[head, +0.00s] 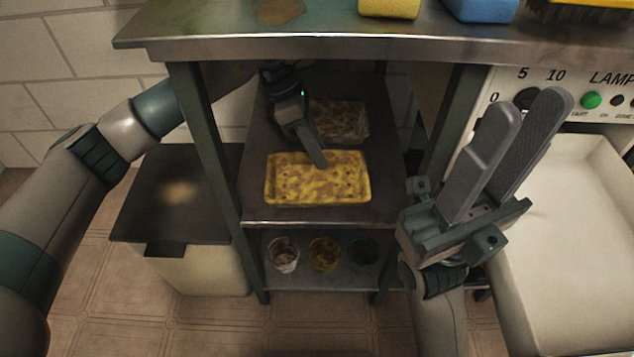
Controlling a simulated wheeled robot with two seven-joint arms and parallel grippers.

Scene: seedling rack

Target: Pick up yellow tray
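The yellow tray (318,201), blotched with darker spots, lies flat on the upper shelf under the steel counter, near the shelf's front. My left gripper (318,160) reaches into the shelf from behind the left post and hangs over the tray's far edge. It points down toward the viewer. I see what looks like one finger, so its opening and any contact with the tray cannot be told. My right gripper (521,108) is raised at the right, in front of the shelf, fingers up with an empty gap between them, well away from the tray.
A pale clear tray (342,122) sits behind the yellow one. Several jars, including a yellowish one (323,253), stand on the lower shelf. Green posts frame the shelf; the counter (330,43) overhangs it. A dark-lidded bin (175,212) stands left, a white basin (570,230) right.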

